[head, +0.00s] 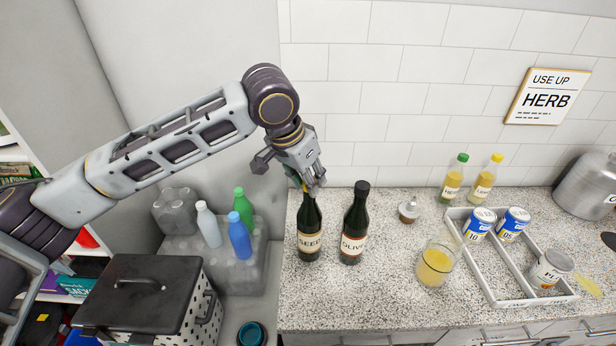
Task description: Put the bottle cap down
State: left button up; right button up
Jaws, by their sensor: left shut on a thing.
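My left gripper (313,184) is shut at the top of the dark green bottle labelled SEED (310,238). The fingers hide the bottle's mouth and most of what they hold. A small green and yellow bit (304,187) shows beside the fingers; I take the held thing to be the bottle cap, but I cannot tell whether it is apart from the bottle. The SEED bottle stands upright on the counter. A dark bottle labelled OLIVE (354,232) with a dark top stands upright just to its right. My right gripper is not in view.
On the speckled counter (390,290) stand a small brown-and-clear container (409,210), a glass of yellow liquid (435,263), two oil bottles (453,180) and a white divided tray (481,272) with cans. Bare counter lies in front of the dark bottles. Plastic bottles stand lower left.

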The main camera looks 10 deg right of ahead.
pick_arm(q)
jog(key=shift+f, duration=0.1)
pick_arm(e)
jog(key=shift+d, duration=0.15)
pick_arm(q)
jog(key=o, duration=0.6)
jog(key=shift+f, duration=0.1)
jog(key=shift+o, duration=0.7)
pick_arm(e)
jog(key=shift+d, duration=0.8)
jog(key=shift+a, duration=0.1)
